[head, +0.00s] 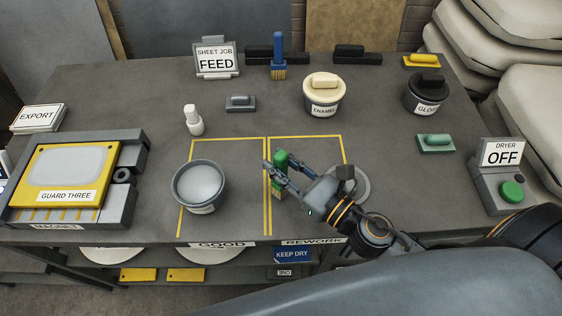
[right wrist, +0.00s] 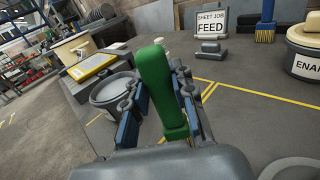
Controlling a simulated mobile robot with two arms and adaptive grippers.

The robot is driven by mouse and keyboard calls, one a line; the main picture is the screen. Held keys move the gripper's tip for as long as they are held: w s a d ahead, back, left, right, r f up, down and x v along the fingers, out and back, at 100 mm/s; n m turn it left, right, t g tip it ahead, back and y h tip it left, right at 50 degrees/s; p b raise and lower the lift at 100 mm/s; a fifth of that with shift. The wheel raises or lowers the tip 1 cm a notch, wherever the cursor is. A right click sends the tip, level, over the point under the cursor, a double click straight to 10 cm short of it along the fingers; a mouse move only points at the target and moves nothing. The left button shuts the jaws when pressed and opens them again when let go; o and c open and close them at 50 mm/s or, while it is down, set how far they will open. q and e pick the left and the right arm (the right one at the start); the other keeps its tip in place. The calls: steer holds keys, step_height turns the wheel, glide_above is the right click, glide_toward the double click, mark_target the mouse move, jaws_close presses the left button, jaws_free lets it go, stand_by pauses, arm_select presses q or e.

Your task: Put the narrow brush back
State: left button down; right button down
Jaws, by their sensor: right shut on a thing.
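My right gripper (head: 277,171) is shut on a green-handled brush (head: 281,160), which looks like the narrow one. It holds the brush nearly upright, bristles down, over the yellow-lined area at the front middle of the table. Whether the bristles touch the table I cannot tell. A blue-handled brush (head: 278,52) with wider tan bristles stands upright at the back, by a dark holder (head: 259,55). A second dark holder (head: 357,58) to its right is empty. My left gripper is out of view.
A grey bowl (head: 198,187) stands left of my right gripper. An ENAMEL pot (head: 323,97) and a GLOSS pot (head: 426,95) stand behind on the right. A small white bottle (head: 193,121) and a grey block (head: 240,103) are back left. The DRYER box (head: 490,188) is at the right edge.

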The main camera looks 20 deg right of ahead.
steer(key=shift+f, duration=0.25)
stand_by(0.3)
steer(key=c, duration=1)
jaws_free()
steer(key=shift+c, duration=0.2)
steer(key=o, duration=1)
steer(key=shift+o, duration=0.2)
steer(key=shift+s+d, duration=0.1)
